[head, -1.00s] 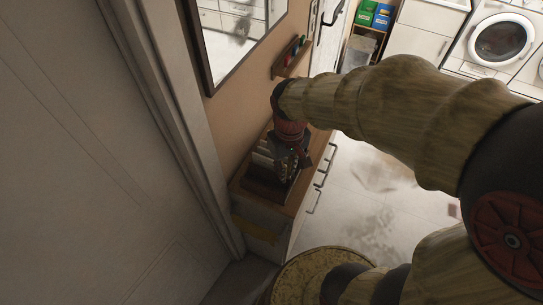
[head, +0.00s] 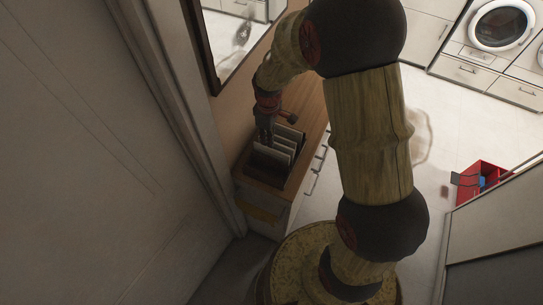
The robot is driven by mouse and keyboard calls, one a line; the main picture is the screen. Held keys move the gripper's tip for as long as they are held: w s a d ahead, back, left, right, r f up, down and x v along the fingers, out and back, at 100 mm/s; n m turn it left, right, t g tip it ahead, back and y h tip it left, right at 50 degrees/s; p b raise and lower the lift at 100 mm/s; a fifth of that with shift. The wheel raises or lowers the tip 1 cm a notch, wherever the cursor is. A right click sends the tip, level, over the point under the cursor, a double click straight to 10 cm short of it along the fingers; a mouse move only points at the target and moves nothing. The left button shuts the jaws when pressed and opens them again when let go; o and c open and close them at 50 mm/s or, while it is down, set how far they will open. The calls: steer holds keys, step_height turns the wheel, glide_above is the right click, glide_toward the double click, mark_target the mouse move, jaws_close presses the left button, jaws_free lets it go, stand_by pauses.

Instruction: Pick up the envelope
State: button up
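Several pale, flat, envelope-like pieces (head: 272,157) stand upright in a dark wooden holder (head: 260,173) on top of a narrow cabinet. I cannot tell which of them is the envelope. My gripper (head: 267,138) points down just above the back left of these pieces, at or very near their upper edges. Its fingers are small and dark here, so I cannot tell whether they are open or shut, or touching a piece.
The cabinet (head: 266,222) stands against the wall, under a framed mirror (head: 232,40). A door-like panel (head: 90,150) fills the left. A red box (head: 482,181) lies on the floor at the right. A washing machine (head: 499,27) stands at the back right.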

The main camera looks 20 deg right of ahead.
step_height(320, 180, down, 6)
steer(key=shift+d+f, duration=0.1)
jaws_close()
stand_by(0.6)
step_height(320, 180, up, 10)
stand_by(0.5)
stand_by(0.3)
